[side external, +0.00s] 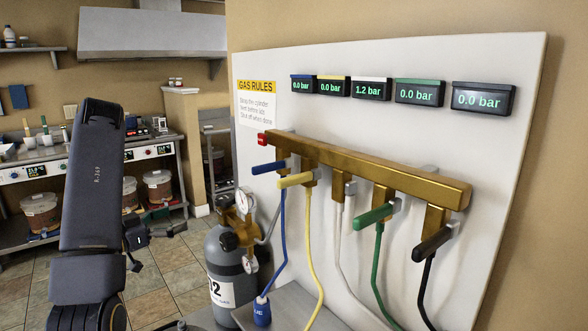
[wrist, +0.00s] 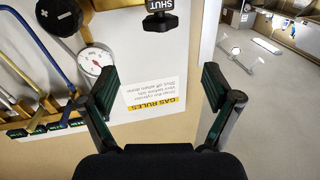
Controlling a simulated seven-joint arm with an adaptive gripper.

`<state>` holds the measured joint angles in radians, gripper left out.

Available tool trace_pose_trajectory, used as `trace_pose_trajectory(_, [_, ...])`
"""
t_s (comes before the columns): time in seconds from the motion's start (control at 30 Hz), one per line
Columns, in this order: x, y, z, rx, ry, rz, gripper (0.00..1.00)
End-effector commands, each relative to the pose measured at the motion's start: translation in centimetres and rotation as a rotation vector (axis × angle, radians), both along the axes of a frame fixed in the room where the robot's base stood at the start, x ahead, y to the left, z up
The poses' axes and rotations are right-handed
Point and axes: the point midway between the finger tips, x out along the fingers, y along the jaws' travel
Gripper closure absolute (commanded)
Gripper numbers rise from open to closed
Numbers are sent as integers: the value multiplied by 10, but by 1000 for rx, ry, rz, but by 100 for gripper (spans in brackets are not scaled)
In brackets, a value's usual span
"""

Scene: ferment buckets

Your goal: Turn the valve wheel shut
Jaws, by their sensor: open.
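The grey gas cylinder (side external: 228,277) stands left of the manifold board with a brass valve and gauges on top. A small dark part (side external: 223,201) at the top of the valve appears to be the wheel.
The brass manifold (side external: 370,170) carries coloured handles and hoses. A round gauge (wrist: 96,60) lies near my left-hand finger in the wrist picture. The GAS RULES sign (side external: 258,103) is on the white board (side external: 420,75). Open floor (side external: 180,293) lies left of the cylinder.

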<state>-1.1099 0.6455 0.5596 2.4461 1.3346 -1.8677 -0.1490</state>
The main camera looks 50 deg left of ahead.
Motion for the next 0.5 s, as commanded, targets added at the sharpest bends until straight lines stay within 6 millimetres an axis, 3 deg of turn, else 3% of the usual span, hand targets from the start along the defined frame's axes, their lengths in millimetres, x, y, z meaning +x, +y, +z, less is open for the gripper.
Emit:
trace_pose_trajectory(0.1, [1, -2, -1, -60, -7, 19, 11])
trace_pose_trajectory(0.23, [18, 1, -1, -60, -8, 14, 11])
trace_pose_trajectory(0.5, [80, 13, 0, -57, -7, 10, 11])
